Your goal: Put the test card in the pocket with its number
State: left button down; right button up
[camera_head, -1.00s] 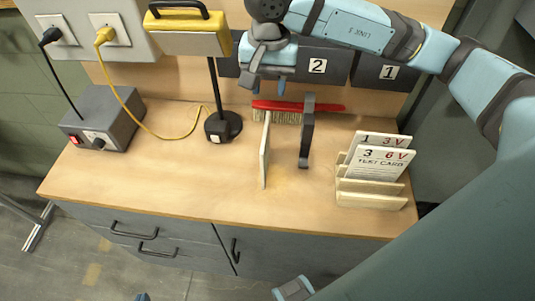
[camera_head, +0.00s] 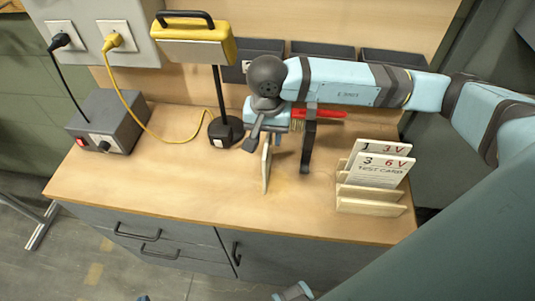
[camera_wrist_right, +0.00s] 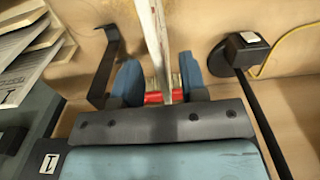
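A thin pale card (camera_head: 266,165) stands on edge on the bench, nearly edge-on in the head view, so its number is hidden. My right gripper (camera_head: 265,138) is at its upper part. In the right wrist view the gripper (camera_wrist_right: 162,85) is open, with the pale card (camera_wrist_right: 156,35) between its fingers and gaps beside it. Two test cards (camera_head: 382,170), marked 1 3V and 3 6V, stand in a wooden rack (camera_head: 370,207). Dark pockets (camera_head: 322,50) line the back wall; their number labels are mostly hidden or unreadable.
A dark upright bracket (camera_head: 309,145) stands just right of the card. A red-handled brush (camera_head: 332,114) lies behind. A yellow-topped lamp (camera_head: 195,50) on a black stand and a grey switch box (camera_head: 110,125) are to the left. The bench front is clear.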

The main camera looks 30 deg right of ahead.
pick_arm(q)
jog(key=shift+r, duration=0.35)
pick_arm(e)
jog(key=shift+f, duration=1)
jog(key=shift+c, duration=0.2)
grip_shut()
jog(key=shift+r, duration=0.15)
